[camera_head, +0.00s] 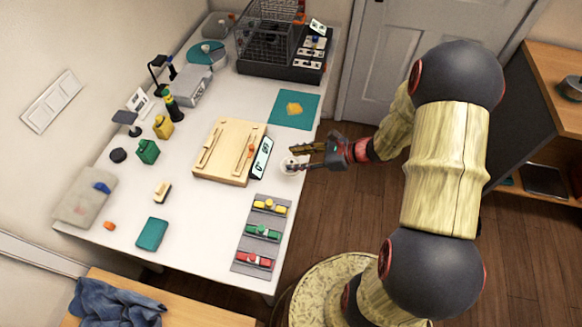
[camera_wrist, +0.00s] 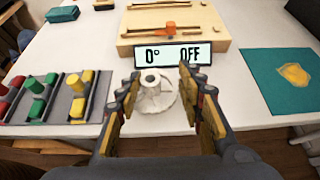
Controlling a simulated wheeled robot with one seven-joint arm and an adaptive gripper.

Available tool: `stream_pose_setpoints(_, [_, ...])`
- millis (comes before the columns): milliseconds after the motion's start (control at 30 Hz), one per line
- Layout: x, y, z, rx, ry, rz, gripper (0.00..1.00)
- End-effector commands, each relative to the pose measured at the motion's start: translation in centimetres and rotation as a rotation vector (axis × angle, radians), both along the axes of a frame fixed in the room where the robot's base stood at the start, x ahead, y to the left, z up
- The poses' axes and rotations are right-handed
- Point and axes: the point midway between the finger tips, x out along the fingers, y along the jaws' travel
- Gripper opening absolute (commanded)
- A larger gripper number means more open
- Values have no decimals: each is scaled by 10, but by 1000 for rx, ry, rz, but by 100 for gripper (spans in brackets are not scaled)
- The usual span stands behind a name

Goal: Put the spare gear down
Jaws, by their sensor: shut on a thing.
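The spare gear (camera_wrist: 153,88) is a white, round, stepped piece with a hole at its top. In the wrist view it sits between the two fingers of my gripper (camera_wrist: 160,82). In the head view my gripper (camera_head: 293,158) is over the near right edge of the white table, shut on the gear (camera_head: 289,166). The gear looks upright and low over the table, just right of the display; I cannot tell whether its underside touches the surface. The fingers hide part of it in the head view.
A display reading 0° OFF (camera_wrist: 173,55) stands by the wooden board (camera_head: 223,150). A grey rack (camera_head: 258,234) of yellow, green and red parts lies nearer. A teal mat (camera_head: 283,118) with a yellowish piece lies beyond. Bare table (camera_head: 195,225) lies left of the rack.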

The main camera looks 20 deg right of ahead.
Motion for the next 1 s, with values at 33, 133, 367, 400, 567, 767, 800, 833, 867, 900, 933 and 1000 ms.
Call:
stream_pose_setpoints(33, [5,3,-9,1,-1,1,16])
stream_pose_setpoints(133, [12,6,-17,0,-2,2,16])
stream_pose_setpoints(367, [21,10,-28,0,-2,0,16])
stream_pose_setpoints(400, [23,13,-32,0,-2,2,16])
stream_pose_setpoints(567, [23,12,-58,0,0,-1,16])
stream_pose_setpoints(767, [23,11,-60,-1,-3,-1,16])
stream_pose_setpoints(800, [23,11,-59,-1,-3,-1,16])
stream_pose_setpoints(833, [23,11,-59,-1,-3,-1,16])
stream_pose_setpoints(867, [23,11,-59,-1,-3,-1,16])
stream_pose_setpoints(900, [23,11,-60,-1,-3,-1,16])
stream_pose_setpoints(933, [23,11,-61,-1,-3,-1,16])
stream_pose_setpoints(1000, [23,11,-63,-1,-3,-1,38])
